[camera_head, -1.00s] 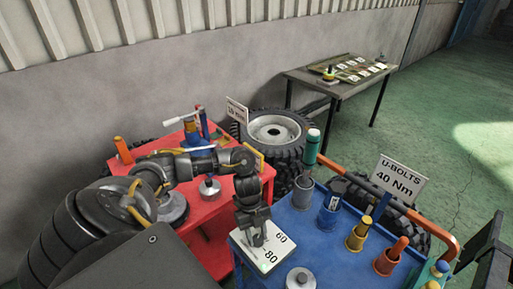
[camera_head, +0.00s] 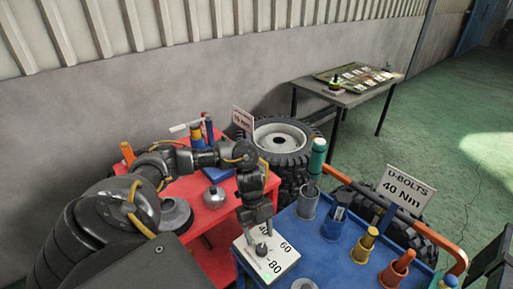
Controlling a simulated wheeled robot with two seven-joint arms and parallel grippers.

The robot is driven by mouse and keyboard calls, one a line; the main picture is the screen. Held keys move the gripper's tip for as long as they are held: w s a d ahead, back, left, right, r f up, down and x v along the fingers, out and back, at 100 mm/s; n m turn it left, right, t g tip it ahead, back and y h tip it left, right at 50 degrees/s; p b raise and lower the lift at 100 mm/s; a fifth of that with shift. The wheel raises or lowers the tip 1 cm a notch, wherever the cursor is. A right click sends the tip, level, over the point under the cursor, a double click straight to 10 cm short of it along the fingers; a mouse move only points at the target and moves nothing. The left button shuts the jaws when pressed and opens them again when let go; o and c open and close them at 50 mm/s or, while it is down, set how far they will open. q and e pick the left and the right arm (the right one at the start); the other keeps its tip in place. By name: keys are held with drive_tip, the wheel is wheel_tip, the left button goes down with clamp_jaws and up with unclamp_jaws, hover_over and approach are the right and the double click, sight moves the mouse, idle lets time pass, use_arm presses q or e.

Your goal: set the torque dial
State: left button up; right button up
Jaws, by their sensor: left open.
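The torque dial is a white box (camera_head: 282,262) on the near left corner of the blue cart. Its face shows 40, 60 and 80, with a small dark knob (camera_head: 261,249) and a green spot near the front edge. My left gripper (camera_head: 259,231) is open, pointing down just above the knob, with nothing visible between its fingers. Where the knob points is too small to tell. A white sign (camera_head: 403,188) on the blue cart reads "U-BOLTS 40 Nm". My right gripper is not in view.
The blue cart (camera_head: 315,243) holds several coloured cups with tools, a green-topped tool and an orange rail. A red cart (camera_head: 215,259) with tools and a sign stands left. Tyres lie behind; a table (camera_head: 346,97) with a tray stands farther back.

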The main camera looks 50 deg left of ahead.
use_arm(q)
drive_tip(key=s+v, duration=0.1)
drive_tip(key=v, duration=0.5)
drive_tip(key=shift+w+r, duration=0.25)
drive_tip(key=shift+w, duration=0.25)
drive_tip(key=shift+a, duration=0.1)
